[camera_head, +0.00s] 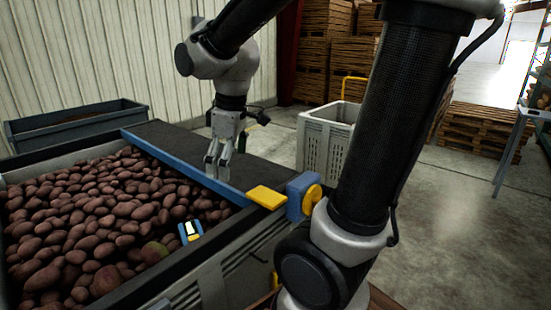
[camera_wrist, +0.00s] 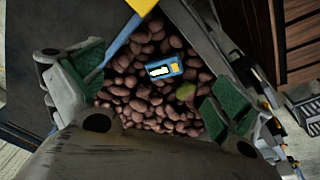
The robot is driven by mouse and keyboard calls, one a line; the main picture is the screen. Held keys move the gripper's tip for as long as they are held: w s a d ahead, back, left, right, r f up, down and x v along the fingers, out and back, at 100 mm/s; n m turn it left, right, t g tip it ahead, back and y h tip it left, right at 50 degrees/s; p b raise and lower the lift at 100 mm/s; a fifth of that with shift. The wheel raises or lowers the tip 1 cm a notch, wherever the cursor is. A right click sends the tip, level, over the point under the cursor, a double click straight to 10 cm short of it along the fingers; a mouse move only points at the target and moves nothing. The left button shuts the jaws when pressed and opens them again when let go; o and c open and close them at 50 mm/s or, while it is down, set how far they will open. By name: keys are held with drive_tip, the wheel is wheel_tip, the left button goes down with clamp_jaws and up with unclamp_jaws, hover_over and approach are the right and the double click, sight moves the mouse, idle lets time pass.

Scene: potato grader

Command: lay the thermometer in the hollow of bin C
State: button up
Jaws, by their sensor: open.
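My gripper (camera_head: 217,160) hangs pointing down above the blue edge of the dark belt, up and to the right of the thermometer. It is open and empty. I see no label that marks any bin as C.
A dark conveyor belt (camera_head: 185,148) with a blue rail and a yellow plate (camera_head: 266,197) runs behind the potato bin. A pale crate (camera_head: 326,139) stands behind it. A dark bin (camera_head: 75,124) is at the left. Wooden crates (camera_head: 327,60) are stacked at the back.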

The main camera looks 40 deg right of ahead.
drive_tip(key=s+d+r+m+t, duration=0.1)
drive_tip(key=s+d+m, duration=0.2)
drive_tip(key=s+m, duration=0.1)
drive_tip(key=s+d+r+m+t, duration=0.1)
drive_tip(key=s+d+r+m, duration=0.1)
drive_tip(key=s, duration=0.5)
drive_tip(key=shift+s+d+r+m, duration=0.25)
drive_tip(key=shift+d+m, duration=0.25)
drive_tip(key=shift+m, duration=0.6)
